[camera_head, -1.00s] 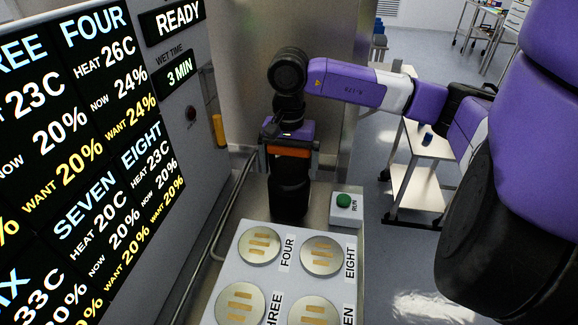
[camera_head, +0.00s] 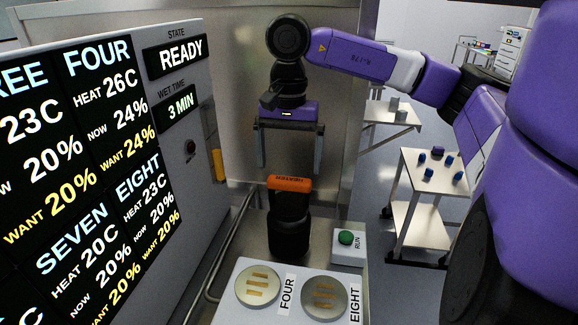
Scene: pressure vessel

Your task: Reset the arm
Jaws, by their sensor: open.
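My gripper (camera_head: 288,160) hangs at the end of my purple and black arm (camera_head: 370,62). Its two grey fingers point down, are spread wide and hold nothing. Below them stands an upright black cylindrical tool with an orange top (camera_head: 289,184). A gap shows between the fingertips and the orange top. The tool stands behind the white plate (camera_head: 240,290) with round metal discs labelled FOUR (camera_head: 257,285) and EIGHT (camera_head: 324,297).
A green RUN button (camera_head: 346,238) sits on a white box right of the tool. A display panel reading READY (camera_head: 181,58) fills the left. A metal wall is behind my gripper. A trolley with small blue blocks (camera_head: 428,172) stands at the right.

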